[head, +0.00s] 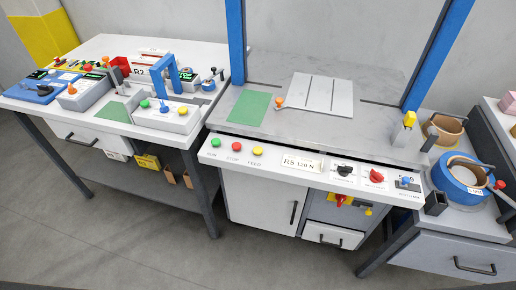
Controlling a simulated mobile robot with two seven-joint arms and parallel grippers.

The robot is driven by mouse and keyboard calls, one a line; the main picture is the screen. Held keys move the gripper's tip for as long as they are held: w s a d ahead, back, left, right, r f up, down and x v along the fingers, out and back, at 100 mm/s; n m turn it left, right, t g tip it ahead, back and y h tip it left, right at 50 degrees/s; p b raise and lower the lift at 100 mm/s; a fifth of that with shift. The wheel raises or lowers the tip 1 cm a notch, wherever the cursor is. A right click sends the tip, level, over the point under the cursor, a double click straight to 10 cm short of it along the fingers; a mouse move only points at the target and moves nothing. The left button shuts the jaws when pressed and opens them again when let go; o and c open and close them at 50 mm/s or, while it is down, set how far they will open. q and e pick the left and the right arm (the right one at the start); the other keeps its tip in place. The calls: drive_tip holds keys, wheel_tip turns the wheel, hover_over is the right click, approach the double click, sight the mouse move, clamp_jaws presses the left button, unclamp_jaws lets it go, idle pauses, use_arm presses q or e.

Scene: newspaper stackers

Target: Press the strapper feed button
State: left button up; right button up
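The yellow feed button (257,151) sits on the white front panel (278,172) of the strapper (350,110) in the middle. Its label below appears to read FEED. A red button (236,146) labelled STOP is to its left. A green button (215,142) is at the panel's left end. Nothing covers the buttons. Neither gripper is in view.
Right of the buttons are a label (302,163), a black knob (345,170) and a red knob (376,176). A white table (110,48) on the left holds several devices. Strap rolls (461,177) sit at right. The floor in front is clear.

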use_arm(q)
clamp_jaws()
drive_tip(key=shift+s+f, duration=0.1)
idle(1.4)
